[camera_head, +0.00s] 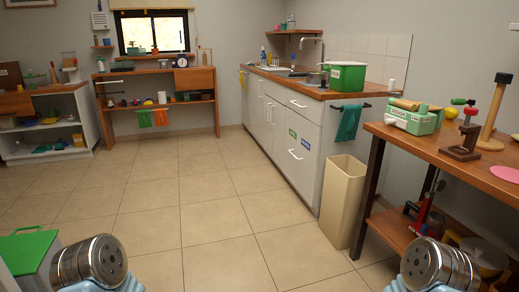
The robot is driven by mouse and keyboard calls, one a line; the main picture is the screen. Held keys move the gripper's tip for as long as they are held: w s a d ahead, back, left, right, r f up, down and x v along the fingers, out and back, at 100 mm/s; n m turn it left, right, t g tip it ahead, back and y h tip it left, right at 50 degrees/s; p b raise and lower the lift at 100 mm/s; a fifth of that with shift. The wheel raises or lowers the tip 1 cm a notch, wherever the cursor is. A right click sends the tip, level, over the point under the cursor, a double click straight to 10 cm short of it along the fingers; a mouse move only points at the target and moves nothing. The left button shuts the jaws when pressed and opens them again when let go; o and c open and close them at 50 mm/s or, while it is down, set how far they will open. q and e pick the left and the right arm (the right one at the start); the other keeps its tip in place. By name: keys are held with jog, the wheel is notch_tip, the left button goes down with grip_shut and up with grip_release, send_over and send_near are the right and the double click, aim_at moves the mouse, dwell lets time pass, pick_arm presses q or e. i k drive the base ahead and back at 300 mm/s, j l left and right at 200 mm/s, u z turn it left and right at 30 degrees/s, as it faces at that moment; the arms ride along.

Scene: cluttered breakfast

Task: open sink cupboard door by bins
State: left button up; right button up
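The sink cupboard (262,108) is a pale grey unit under a wooden counter, running along the right wall. Its fronts all look shut. The near front panel (298,168) carries a green label, a blue label and a horizontal bar handle (295,154). A drawer front with its own handle (298,104) is above it. Farther along are narrower doors with vertical handles (271,113). A tall beige bin (343,203) stands on the floor beside the cupboard's near end. Two metal-ended parts of my arms show at the bottom corners; no gripper fingers are visible.
A wooden workbench (459,150) with tools stands at the right, close to the beige bin. A green-lidded container (27,249) is at lower left. The tiled floor (200,210) in the middle is clear.

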aim_at(279, 109)
jog(key=i+j+u, duration=0.15)
jog(key=i+u, duration=0.15)
jog(key=i, duration=0.8)
jog(key=i+l+u, duration=0.15)
jog(key=i+u, duration=0.15)
jog(key=i, duration=0.75)
